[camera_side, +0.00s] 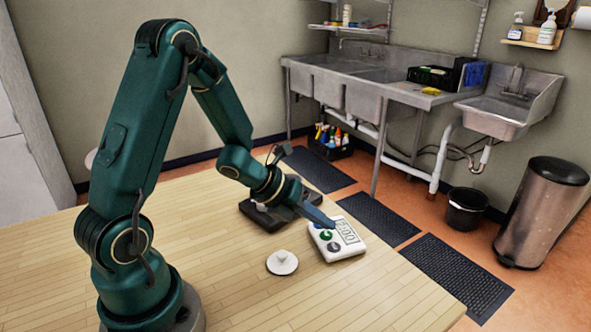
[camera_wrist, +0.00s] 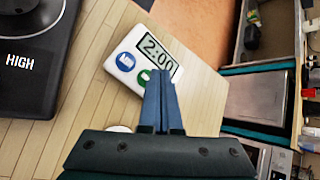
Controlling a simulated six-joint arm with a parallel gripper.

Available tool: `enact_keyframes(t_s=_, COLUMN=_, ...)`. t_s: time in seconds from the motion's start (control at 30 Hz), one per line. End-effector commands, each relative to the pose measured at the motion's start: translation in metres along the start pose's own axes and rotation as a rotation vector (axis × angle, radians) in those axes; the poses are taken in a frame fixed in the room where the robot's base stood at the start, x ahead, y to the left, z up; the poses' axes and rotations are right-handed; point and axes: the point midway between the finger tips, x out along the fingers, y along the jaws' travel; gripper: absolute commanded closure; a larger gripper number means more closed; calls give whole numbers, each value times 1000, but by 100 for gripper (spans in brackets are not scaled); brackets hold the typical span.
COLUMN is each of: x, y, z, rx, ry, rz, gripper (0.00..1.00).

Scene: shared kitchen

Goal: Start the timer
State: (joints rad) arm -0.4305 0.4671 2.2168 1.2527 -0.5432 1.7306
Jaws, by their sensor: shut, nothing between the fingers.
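The timer (camera_side: 346,250) is a white box lying on the wooden table, with a display and round buttons. In the wrist view the timer (camera_wrist: 128,46) reads 2:00, with a blue button (camera_wrist: 125,61) and a green button (camera_wrist: 143,77) below the display.
A black hot plate (camera_side: 258,217) marked HIGH (camera_wrist: 20,62) stands left of the timer, behind my gripper. A small white knobbed disc (camera_side: 283,265) lies on the table nearer the camera. The table (camera_side: 370,300) is clear at the front right. Sinks and a bin stand beyond it.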

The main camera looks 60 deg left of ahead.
Motion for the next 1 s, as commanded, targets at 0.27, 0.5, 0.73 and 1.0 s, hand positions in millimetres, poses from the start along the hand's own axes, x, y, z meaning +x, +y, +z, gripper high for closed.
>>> enact_keyframes(t_s=0.27, x=3, y=3, z=-2, rx=0, ry=0, rz=1, gripper=100)
enact_keyframes(t_s=0.5, x=4, y=3, z=-3, rx=-1, ry=0, rz=1, gripper=100)
enact_keyframes(t_s=0.73, x=6, y=4, z=-4, rx=-2, ry=1, rz=0, gripper=100)
enact_keyframes(t_s=1.0, x=8, y=6, z=-6, rx=-1, ry=1, rz=0, gripper=100)
